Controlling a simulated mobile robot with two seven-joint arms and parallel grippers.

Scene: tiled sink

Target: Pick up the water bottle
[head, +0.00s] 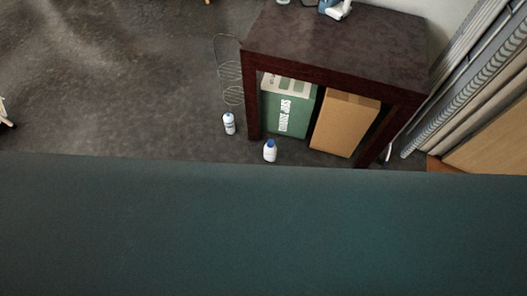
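Two small bottles stand upright on the grey floor in the head view. One is a slim white bottle with a bluish label (229,124), left of the dark table's front leg. The other is a white bottle with a blue cap (270,152), in front of the table. I cannot tell for sure which is the water bottle. Neither of my grippers is in view, and nothing is seen touching the bottles.
A dark wooden table (340,48) has a green box (285,108) and a brown carton (345,125) beneath it. A wire rack (229,70) stands left of it. A wide dark teal surface (260,230) fills the foreground. The floor (110,90) at left is mostly clear.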

